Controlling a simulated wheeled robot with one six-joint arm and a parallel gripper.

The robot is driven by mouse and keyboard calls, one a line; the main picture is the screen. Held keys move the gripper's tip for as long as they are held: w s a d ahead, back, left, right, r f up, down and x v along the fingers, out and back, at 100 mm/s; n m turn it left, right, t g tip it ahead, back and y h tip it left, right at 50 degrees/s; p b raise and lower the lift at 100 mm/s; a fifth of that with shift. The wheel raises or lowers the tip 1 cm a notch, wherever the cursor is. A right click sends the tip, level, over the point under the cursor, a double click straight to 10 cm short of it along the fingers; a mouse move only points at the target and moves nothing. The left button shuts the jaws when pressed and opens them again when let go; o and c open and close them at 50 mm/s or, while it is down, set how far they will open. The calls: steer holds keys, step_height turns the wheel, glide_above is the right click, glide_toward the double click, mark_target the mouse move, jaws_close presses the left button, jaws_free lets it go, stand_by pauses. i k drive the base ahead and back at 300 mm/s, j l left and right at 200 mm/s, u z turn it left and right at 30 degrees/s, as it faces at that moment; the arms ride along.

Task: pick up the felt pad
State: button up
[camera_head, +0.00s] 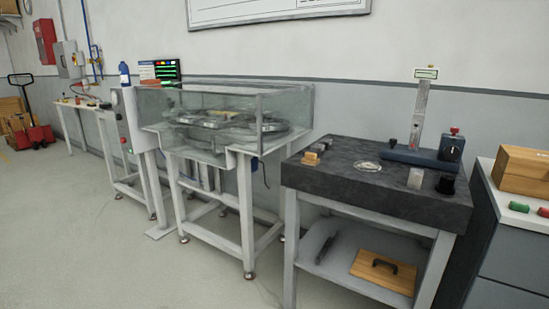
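I cannot pick out a felt pad for certain. A small pale, flat round item (367,166) lies on the dark stone-like top (335,180) of the stand at the right; it is too small to tell whether it is felt or a metal ring. My gripper is not in view.
Small tan blocks (311,158), a grey block (415,178), a black cylinder (446,184) and an upright gauge stand (419,115) share the dark top. A clear-walled machine (225,115) stands left of it. A wooden box (524,170) sits far right. Open floor (90,240) lies front left.

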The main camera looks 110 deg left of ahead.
mark_target(310, 159)
steer(key=u, duration=3.2)
